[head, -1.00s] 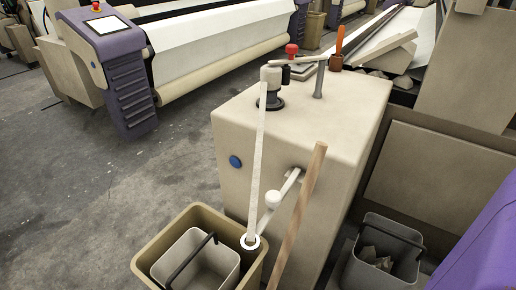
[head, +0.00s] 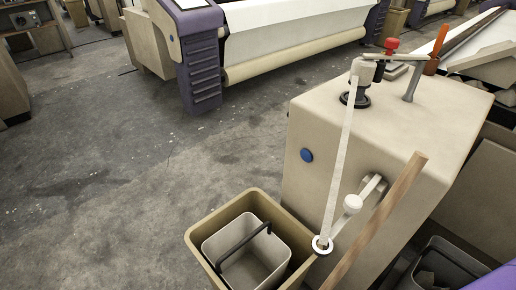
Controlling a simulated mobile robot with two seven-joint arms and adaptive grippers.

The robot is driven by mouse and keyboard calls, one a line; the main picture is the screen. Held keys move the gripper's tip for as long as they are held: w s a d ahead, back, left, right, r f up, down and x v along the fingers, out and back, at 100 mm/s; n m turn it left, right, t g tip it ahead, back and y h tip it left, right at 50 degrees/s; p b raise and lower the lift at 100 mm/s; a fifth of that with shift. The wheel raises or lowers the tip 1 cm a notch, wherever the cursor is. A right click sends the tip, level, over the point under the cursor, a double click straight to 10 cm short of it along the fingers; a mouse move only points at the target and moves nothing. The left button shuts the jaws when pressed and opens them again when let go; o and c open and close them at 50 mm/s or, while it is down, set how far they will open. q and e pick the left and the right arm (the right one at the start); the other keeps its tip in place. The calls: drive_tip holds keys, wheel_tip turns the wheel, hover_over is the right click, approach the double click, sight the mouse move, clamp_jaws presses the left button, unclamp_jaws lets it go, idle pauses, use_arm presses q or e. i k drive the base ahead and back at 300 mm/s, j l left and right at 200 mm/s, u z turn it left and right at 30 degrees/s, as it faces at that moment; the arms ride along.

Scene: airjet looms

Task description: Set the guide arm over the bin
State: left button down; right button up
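The guide arm (head: 338,226) is a pale bar reaching out from the side of the beige machine box (head: 345,125). It has a white knob (head: 352,203) partway along and a white ring (head: 322,245) at its lower end. A white strip (head: 339,165) runs from the roller head (head: 361,73) on top of the box down to the ring. The tan bin (head: 205,235) stands on the floor beside the box, with a grey bucket (head: 240,275) inside it. The ring appears at the bin's right rim in this view; its height above it is hard to tell. Neither gripper is in view.
A wooden pole (head: 385,215) slants in front of the box, right of the guide arm. A dark grey bin (head: 455,260) stands at lower right. A loom with a purple end (head: 200,65) is behind. The concrete floor (head: 110,190) at left is clear.

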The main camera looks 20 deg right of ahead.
sight(353, 204)
drive_tip(key=k+l+z, duration=0.1)
drive_tip(key=z, duration=0.3)
drive_tip(key=l+z, duration=0.35)
